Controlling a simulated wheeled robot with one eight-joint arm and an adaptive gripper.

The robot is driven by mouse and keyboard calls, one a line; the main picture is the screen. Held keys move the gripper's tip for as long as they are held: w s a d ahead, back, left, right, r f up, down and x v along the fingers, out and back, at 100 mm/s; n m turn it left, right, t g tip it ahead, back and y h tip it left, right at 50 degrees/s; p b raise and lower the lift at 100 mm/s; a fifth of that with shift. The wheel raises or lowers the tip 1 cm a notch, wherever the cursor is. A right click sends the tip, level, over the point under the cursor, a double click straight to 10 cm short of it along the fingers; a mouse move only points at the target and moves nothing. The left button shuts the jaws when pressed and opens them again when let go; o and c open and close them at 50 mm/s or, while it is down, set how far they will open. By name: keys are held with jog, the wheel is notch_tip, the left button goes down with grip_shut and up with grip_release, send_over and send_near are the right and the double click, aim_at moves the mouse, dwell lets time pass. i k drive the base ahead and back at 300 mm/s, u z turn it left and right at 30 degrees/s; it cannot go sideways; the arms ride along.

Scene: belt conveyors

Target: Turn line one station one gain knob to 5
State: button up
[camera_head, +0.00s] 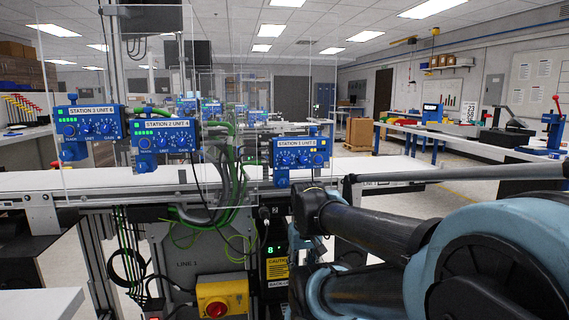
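The blue station 1 control unit (300,144) is mounted above the line 1 conveyor near the centre of the view. Its label starts with "STATION 1", and a row of dark round knobs runs along its lower face.
Similar blue units for station 2 (165,136) and station 3 (90,122) stand to the left. Clear panels rise above the white conveyor (130,181). A yellow box with a red button (217,306) and hanging cables are below. A long grey bar (455,174) crosses at right.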

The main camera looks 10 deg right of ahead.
aim_at(286, 160)
jog(key=u, duration=0.35)
jog(key=k, duration=1.7)
jog(key=z, duration=0.85)
jog(key=i, duration=1)
jog(key=u, duration=0.05)
